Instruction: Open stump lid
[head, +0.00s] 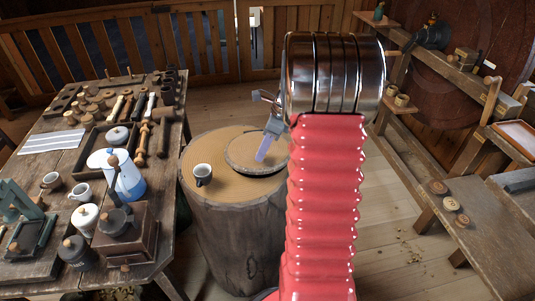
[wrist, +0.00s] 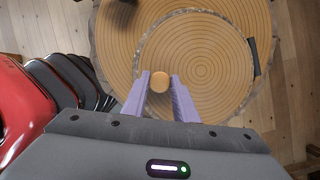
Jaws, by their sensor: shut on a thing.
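The stump (head: 235,235) stands on the floor in the middle of the head view. Its round ringed lid (head: 238,150) lies on top, looking flat or nearly so; it also shows in the wrist view (wrist: 205,65). A small round wooden knob (wrist: 160,81) sits near the lid's near edge. A dark strip (wrist: 254,57) lies at the lid's right edge. My gripper (wrist: 160,80) is shut on the knob, a lilac finger on each side of it. In the head view my arm hides the lid's right end.
A crowded workbench (head: 165,85) with a blue-white pot (head: 127,180) and a grinder (head: 125,240) is at left. A low bench (head: 480,230) is at right.

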